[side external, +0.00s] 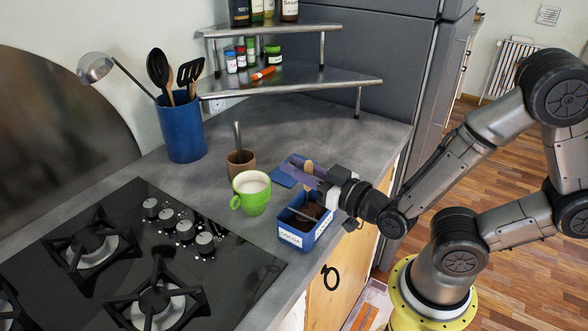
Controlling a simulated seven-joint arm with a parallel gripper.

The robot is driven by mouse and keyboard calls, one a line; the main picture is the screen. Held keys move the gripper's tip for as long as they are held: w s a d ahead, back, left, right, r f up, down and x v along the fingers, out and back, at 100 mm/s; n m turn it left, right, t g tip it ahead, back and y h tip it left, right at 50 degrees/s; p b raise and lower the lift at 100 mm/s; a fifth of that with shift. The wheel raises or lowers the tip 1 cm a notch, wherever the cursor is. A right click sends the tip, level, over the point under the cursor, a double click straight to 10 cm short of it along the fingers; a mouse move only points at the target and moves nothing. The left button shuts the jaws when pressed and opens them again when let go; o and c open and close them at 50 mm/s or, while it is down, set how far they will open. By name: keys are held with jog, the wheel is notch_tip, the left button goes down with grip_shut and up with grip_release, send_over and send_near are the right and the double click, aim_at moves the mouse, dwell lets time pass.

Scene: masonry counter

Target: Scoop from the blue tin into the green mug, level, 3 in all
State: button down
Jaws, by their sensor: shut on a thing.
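The blue tin (292,237) stands open near the counter's front edge, with a "COCOA" label and dark brown powder inside. The green mug (251,204) stands upright to the left of the tin, its handle to the left. A whitish content shows inside the mug. My gripper (300,173) is over the back of the tin, shut on a scoop (309,166), whose light wooden handle end shows above the fingers. The scoop's lower part is hard to make out against the dark powder, so I cannot tell whether it is in the powder or how full it is.
A blue lid (281,177) lies behind the tin. A brown cup (240,168) with an upright metal handle stands behind the mug. A gas hob (140,265) is at left, a blue utensil pot (183,135) and a steel corner shelf (290,80) at back.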

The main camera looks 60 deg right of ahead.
jog(key=shift+d, duration=1.7)
jog(key=shift+r, duration=2.95)
